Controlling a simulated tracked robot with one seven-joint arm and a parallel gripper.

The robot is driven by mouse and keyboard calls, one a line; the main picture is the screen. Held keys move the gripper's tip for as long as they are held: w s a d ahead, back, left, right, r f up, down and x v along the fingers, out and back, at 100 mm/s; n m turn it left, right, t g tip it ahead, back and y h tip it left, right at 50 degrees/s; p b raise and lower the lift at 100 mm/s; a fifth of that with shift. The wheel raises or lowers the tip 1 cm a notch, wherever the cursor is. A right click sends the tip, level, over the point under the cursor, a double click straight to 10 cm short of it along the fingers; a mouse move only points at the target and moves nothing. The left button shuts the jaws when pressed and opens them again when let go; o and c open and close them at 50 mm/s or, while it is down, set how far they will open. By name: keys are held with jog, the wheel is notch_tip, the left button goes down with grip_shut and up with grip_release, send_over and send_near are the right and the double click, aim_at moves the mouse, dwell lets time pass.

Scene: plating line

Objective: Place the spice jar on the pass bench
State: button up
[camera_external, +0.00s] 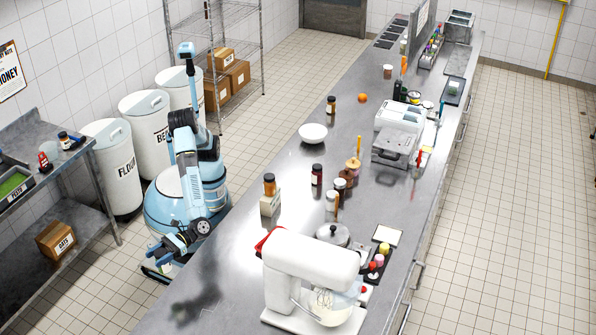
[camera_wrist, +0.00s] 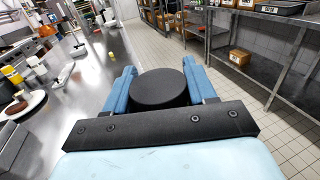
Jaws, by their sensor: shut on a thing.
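In the wrist view, my gripper (camera_wrist: 160,84) is shut on a spice jar (camera_wrist: 160,91). Only its round black lid shows clearly between the two blue fingers; its body and label are hidden. In the external view, my gripper (camera_external: 178,242) is low at the left side of the long steel pass bench (camera_external: 225,270), beside its edge. The held jar cannot be made out clearly there. The height of the jar against the bench top cannot be told.
On the bench stand a white mixer (camera_external: 310,275), a jar on a small box (camera_external: 269,186), a white bowl (camera_external: 313,133), several jars and a white machine (camera_external: 397,130). The near left bench top is bare. A steel side table (camera_external: 75,155) and bins (camera_external: 112,165) stand left.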

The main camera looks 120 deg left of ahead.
jog(key=shift+w+d+f, duration=1.05)
jog(key=shift+d+f, duration=0.65)
jog(key=shift+f, duration=0.3)
jog(key=shift+w+d+f, duration=1)
jog(key=shift+d+f, duration=0.7)
jog(key=shift+f, duration=0.3)
jog(key=shift+w+d+f, duration=1.05)
jog(key=shift+d+f, duration=0.65)
jog(key=shift+f, duration=0.3)
jog(key=shift+f, duration=0.1)
jog(key=o, duration=1.2)
